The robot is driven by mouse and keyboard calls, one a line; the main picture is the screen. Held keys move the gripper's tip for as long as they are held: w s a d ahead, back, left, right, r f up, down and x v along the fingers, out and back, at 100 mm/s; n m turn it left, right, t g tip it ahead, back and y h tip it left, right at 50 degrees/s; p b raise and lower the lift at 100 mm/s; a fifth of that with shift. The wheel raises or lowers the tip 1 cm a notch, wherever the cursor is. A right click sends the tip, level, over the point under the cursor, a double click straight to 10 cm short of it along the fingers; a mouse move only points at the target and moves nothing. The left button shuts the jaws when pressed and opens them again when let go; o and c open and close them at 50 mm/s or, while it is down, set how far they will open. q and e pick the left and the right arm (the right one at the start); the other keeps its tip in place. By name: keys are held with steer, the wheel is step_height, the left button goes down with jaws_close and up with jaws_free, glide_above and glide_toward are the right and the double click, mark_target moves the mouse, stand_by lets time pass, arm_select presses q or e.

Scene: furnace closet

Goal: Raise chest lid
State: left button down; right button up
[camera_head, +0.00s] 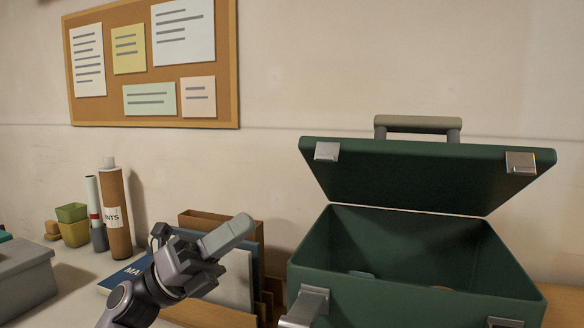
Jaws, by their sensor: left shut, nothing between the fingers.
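A green chest (420,313) stands at the right, its lid (425,175) raised and tilted back above the open box. The lid has a grey handle (418,124) on top and two metal catch plates at its front corners. A metal latch (315,298) on the chest's front left sticks outward, and part of another shows at the bottom edge. The chest's inside is dark, with small items partly visible. My left gripper (240,228) is shut and empty, left of the chest and apart from the lid. My right gripper is not in view.
A wooden file holder (195,221) with folders stands behind my left gripper. Cardboard tubes (116,215), small green and yellow bins (73,225) and a grey box (25,280) are at the left. A corkboard (150,65) hangs on the wall. Space above the lid is clear.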

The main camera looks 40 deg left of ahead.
mark_target(305, 156)
arm_select(q)
steer(key=p+x, duration=0.1)
steer(key=x, duration=0.2)
steer(key=a+r+p+x, duration=0.1)
steer(key=x, duration=0.2)
steer(key=p+x, duration=0.2)
steer(key=x, duration=0.2)
steer(key=shift+w+a+r, duration=0.1)
steer(key=shift+a+r, duration=0.05)
steer(key=shift+a, duration=0.15)
steer(key=shift+w+r, duration=0.15)
steer(key=shift+r, duration=0.1)
steer(key=shift+w+a+r, duration=0.1)
steer(key=shift+w+r, duration=0.05)
steer(key=shift+w, duration=0.05)
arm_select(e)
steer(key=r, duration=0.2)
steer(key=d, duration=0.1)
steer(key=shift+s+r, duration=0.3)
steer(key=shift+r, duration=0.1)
arm_select(q)
steer(key=shift+r, duration=0.15)
